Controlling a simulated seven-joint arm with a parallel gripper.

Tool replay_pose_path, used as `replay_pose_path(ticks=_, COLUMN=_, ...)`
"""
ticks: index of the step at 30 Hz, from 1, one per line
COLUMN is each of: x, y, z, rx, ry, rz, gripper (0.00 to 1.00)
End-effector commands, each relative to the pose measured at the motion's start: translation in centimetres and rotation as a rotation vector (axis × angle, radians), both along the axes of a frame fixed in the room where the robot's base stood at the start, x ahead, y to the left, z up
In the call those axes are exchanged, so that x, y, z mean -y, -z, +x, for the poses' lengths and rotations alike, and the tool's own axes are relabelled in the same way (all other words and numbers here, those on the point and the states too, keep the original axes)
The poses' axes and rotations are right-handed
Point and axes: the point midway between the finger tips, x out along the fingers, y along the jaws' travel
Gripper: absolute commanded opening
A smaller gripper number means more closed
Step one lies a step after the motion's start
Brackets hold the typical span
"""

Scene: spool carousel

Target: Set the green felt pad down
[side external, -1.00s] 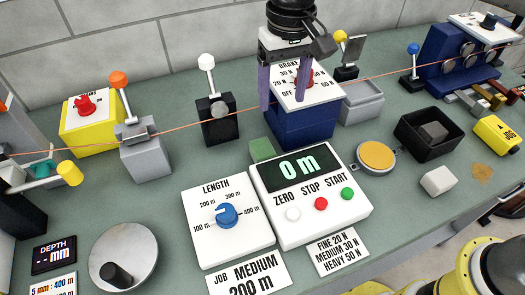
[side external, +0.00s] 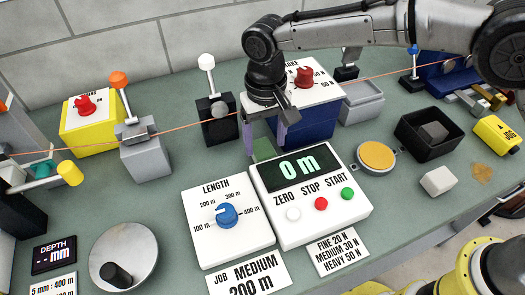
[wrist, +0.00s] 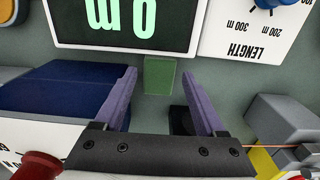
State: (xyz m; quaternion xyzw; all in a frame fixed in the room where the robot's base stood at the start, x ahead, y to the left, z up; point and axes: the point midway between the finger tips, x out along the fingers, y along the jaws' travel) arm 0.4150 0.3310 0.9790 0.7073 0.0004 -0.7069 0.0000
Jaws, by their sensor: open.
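The green felt pad (side external: 263,149) is a small green block on the bench, just behind the 0 m display panel (side external: 310,185) and in front of the dark blue brake box (side external: 305,127). In the wrist view the pad (wrist: 159,75) lies beyond and between my fingertips, against the panel's edge. My gripper (side external: 265,142) is open above the pad, its purple fingers pointing down on either side of it in the picture. Nothing is between the fingers (wrist: 160,80), and I see no contact with the pad. Its lower part is hidden by the panel in the side view.
The length dial panel (side external: 228,222) stands left of the display panel. A black lever post (side external: 216,119) is at left behind my gripper, and an orange wire (side external: 185,124) runs across. Bare bench (side external: 180,205) lies at left; a grey tray (side external: 362,108) is at right.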

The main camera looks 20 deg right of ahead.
Motion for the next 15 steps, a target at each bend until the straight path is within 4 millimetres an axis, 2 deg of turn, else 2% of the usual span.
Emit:
replay_pose_path(ticks=3, x=0.1, y=2.0, z=-0.1, rx=-0.004, ry=0.0, rz=-0.003, gripper=0.72)
replay_pose_path(ticks=7, x=0.0, y=3.7, z=-0.1, rx=-0.003, ry=0.0, rz=-0.002, gripper=0.72)
replay_pose_path(ticks=15, x=0.0, y=4.5, z=0.0, rx=-0.001, ry=0.0, rz=0.0, gripper=0.72)
